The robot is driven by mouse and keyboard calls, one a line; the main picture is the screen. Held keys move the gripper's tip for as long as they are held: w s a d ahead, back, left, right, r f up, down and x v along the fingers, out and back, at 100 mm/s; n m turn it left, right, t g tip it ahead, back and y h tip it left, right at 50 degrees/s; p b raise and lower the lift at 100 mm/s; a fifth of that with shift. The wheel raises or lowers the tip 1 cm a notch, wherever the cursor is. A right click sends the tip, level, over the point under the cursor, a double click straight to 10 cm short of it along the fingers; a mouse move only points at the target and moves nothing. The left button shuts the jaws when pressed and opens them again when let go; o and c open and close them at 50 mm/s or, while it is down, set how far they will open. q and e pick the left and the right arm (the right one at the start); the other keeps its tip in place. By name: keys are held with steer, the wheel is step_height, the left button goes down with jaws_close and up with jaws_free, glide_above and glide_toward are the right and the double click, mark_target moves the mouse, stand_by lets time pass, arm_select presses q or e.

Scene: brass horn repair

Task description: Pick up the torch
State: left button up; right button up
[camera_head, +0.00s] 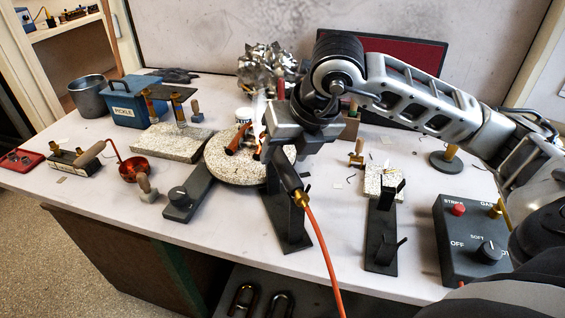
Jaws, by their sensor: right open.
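The torch (289,178) has a dark handle with a brass fitting at its lower end, where an orange hose (322,240) runs down off the front of the table. It is at a black stand (287,225) near the table's front middle. My right gripper (292,148) is directly at the upper part of the torch and hides it, including any nozzle. The gripper is open; I cannot tell whether its fingers touch the torch. My left gripper is not in view.
A round speckled board (222,165) with copper parts lies left of the gripper. An empty black stand (381,240) and a control box (470,240) with a red button are on the right.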

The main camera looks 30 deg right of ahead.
mark_target(286, 161)
steer(key=x, duration=0.4)
steer(key=shift+s+f, duration=0.1)
steer(key=shift+s, duration=0.25)
steer(key=shift+f+b, duration=0.25)
steer(key=shift+b, duration=0.1)
stand_by(0.3)
steer(key=c, duration=1.1)
